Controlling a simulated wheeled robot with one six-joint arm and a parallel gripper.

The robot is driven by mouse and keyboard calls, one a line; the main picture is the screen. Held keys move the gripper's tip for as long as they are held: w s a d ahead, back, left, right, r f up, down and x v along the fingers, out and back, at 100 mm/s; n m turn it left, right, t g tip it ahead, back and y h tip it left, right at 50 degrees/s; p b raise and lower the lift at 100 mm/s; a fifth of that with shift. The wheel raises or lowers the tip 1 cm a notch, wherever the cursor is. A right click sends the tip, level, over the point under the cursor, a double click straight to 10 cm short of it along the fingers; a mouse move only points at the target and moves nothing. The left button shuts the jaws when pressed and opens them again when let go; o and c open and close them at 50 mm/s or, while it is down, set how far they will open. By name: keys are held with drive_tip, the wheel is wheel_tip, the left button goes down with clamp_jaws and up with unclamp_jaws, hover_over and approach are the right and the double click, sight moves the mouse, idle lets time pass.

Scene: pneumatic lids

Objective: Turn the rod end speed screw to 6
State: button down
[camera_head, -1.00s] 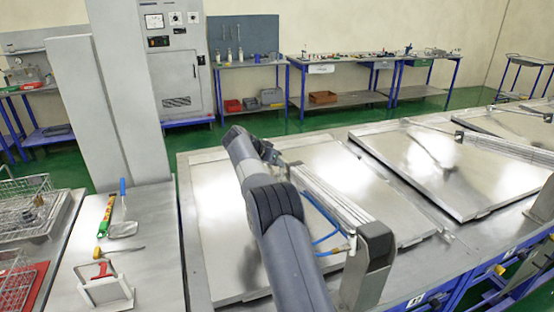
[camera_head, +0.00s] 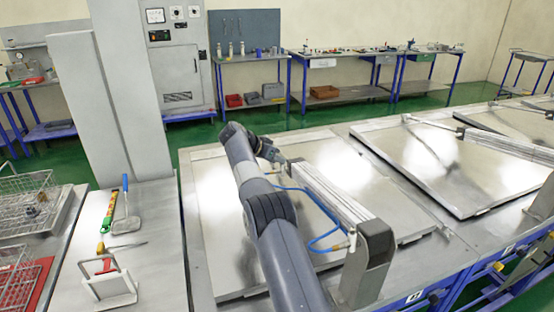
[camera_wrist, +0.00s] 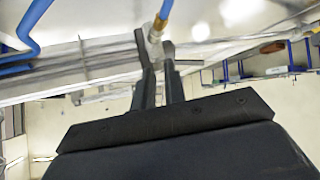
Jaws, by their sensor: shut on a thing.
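The pneumatic cylinder (camera_head: 335,192) lies slanted over a metal lid (camera_head: 222,240), with its near end at a grey bracket (camera_head: 368,265). A blue hose (camera_head: 325,208) loops beside it to a brass fitting (camera_head: 351,240) at the near end. My gripper (camera_wrist: 154,42) is at the cylinder's far end, mostly hidden behind my arm in the head view. In the wrist view its two dark fingers are shut on a small silver-and-brass fitting (camera_wrist: 156,32), which seems to be the speed screw, with a blue hose above it. No scale or number is readable.
More lids with cylinders (camera_head: 435,165) stand to the right. A left-hand table (camera_head: 150,210) bears hand tools and a white-and-red holder (camera_head: 108,285); wire baskets (camera_head: 25,200) are further left. A grey cabinet (camera_head: 178,70) and workbenches (camera_head: 345,60) line the back wall.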

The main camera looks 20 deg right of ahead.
drive_tip(key=c, duration=1.5)
unclamp_jaws()
drive_tip(key=shift+o, duration=0.2)
drive_tip(key=v, duration=1.1)
